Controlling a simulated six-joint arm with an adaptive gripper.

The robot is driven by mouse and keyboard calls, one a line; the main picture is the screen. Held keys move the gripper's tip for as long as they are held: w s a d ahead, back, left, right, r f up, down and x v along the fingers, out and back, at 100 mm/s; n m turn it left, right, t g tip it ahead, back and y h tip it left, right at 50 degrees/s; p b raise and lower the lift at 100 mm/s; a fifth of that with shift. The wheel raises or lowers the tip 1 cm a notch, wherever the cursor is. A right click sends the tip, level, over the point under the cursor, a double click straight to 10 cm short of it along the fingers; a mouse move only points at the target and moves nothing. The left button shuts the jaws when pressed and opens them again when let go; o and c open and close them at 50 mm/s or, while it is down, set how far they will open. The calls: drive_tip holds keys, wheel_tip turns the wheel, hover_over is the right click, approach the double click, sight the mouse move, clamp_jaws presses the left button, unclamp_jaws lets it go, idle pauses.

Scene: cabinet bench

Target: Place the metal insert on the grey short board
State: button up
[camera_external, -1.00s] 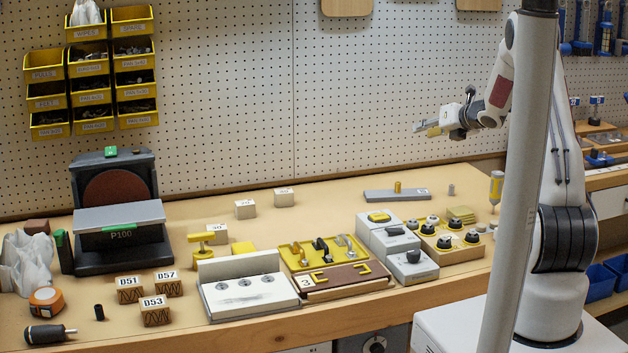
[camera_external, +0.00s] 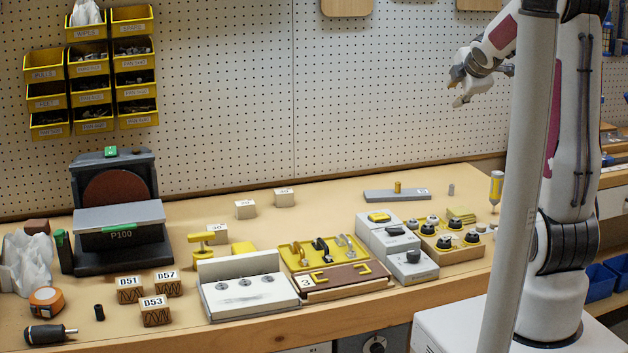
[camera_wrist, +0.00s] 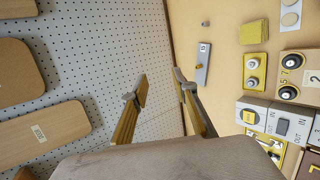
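The grey short board (camera_external: 378,196) lies flat at the back right of the bench, with a brass peg (camera_external: 397,187) upright near its middle. It also shows in the wrist view (camera_wrist: 204,54). A small grey metal cylinder, which looks like the metal insert (camera_external: 451,190), stands on the bench just right of the board. It shows near the top of the wrist view (camera_wrist: 205,23). My gripper (camera_external: 457,92) is open and empty, high above the bench in front of the pegboard. Its spread fingers (camera_wrist: 160,86) show in the wrist view.
The bench around the board is mostly clear.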

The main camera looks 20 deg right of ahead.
drive_tip(key=s+a+f+m+g+y, duration=0.1)
drive_tip(key=s+a+m, duration=0.3)
drive_tip(key=s, duration=0.7)
drive_tip(key=s+a+f+m+g+y, duration=0.1)
drive_tip(key=s+a+m, duration=0.4)
drive_tip(key=s, duration=0.6)
drive_tip(key=s+a+f+m+g, duration=0.2)
drive_tip(key=s+m, duration=0.5)
drive_tip(key=s, duration=0.4)
drive_tip(key=shift+s+a+f+m+g+y, duration=0.2)
drive_tip(key=shift+a+f+m+g+y, duration=0.3)
drive_tip(key=shift+a, duration=0.65)
drive_tip(key=shift+r, duration=0.15)
idle(3.4)
